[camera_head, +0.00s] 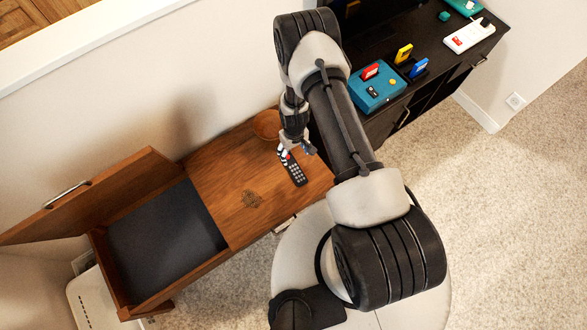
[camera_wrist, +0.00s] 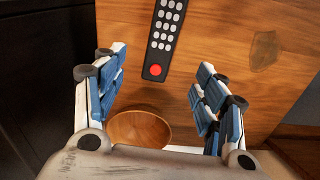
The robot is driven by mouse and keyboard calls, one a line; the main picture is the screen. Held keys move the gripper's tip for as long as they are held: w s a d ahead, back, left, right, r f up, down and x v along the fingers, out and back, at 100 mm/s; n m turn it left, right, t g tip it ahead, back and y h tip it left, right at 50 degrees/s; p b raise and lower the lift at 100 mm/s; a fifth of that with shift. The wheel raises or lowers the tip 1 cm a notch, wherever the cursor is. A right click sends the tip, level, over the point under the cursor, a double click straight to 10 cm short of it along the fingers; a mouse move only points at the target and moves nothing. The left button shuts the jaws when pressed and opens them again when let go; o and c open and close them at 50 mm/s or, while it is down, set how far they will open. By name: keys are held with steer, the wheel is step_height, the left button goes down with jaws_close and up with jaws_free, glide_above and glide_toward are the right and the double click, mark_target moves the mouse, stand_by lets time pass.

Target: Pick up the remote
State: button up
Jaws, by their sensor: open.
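The remote (camera_head: 295,171) is a slim black handset with pale buttons. It lies on the wooden cabinet top, just below my gripper in the head view. In the wrist view the remote (camera_wrist: 164,38) has a red button at its near end. That end lies just ahead of the gap between my fingers, and its far end is cut off by the top edge. My gripper (camera_wrist: 160,86) is open and empty, with its blue-padded fingers on either side of the gap. My gripper (camera_head: 297,151) also shows in the head view, above the cabinet top.
A round wooden bowl (camera_wrist: 140,130) stands beside the remote, and it shows in the head view (camera_head: 266,124) by the wall. A dark-lined compartment (camera_head: 165,240) is open at left with its lid raised. A black cabinet (camera_head: 440,85) at right holds a teal box (camera_head: 377,93).

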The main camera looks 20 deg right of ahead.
steer(key=b, duration=0.2)
glide_above(294, 167)
step_height(294, 167, down, 7)
steer(key=shift+w+f, duration=0.1)
steer(key=shift+w, duration=0.05)
step_height(294, 167, down, 5)
steer(key=b, duration=0.3)
steer(key=shift+a, duration=0.1)
steer(key=shift+c, duration=0.2)
steer(key=c, duration=1.2)
steer(key=shift+o, duration=0.2)
steer(key=shift+r, duration=0.2)
